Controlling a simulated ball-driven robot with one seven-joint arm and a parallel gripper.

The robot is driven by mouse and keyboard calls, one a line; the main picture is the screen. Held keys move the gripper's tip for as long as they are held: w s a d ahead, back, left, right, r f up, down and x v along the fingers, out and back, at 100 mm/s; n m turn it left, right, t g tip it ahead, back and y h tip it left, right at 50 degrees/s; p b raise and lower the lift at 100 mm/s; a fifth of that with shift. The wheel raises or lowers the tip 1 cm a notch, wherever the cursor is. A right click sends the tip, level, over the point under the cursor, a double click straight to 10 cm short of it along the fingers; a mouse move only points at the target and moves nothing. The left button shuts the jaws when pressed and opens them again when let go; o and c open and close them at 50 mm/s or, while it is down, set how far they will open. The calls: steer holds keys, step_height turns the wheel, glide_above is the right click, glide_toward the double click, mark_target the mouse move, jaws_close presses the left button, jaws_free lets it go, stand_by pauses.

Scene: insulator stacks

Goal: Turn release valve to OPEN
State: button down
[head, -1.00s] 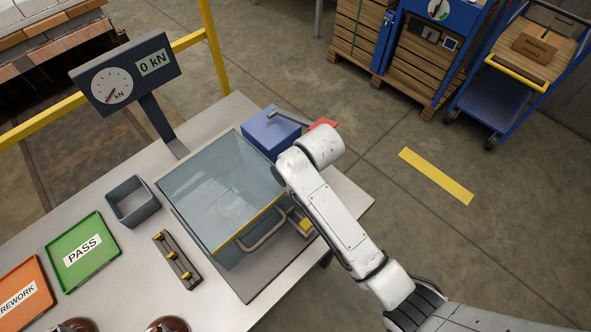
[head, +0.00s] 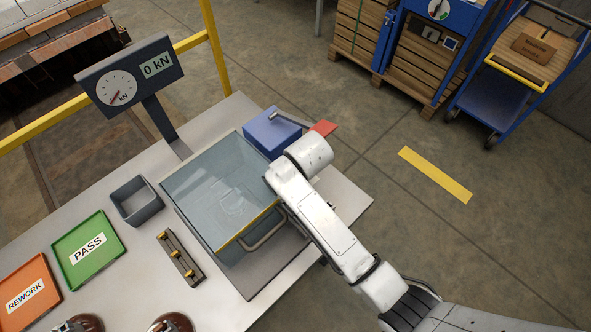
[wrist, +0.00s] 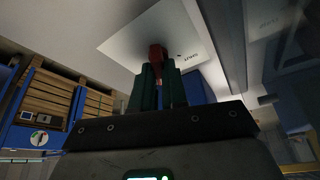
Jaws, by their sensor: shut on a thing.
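In the wrist view, the two dark green fingers of my gripper (wrist: 158,72) are shut on a small dark red handle (wrist: 157,52), which looks like the release valve. The blue pump box (wrist: 198,87) is just beside the fingers. In the head view, the blue box (head: 271,133) stands at the bench's far edge with a grey lever on top. My arm hides the gripper and the valve there, so the handle's angle cannot be told.
A clear-lidded test chamber (head: 222,190) stands just left of my arm. A gauge (head: 128,80) reads 0 kN. A grey bin (head: 136,201), a green PASS tray (head: 88,251) and an orange REWORK tray (head: 28,290) are farther left.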

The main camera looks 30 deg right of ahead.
steer(key=c, duration=1.2)
jaws_free()
steer(key=shift+o, duration=0.2)
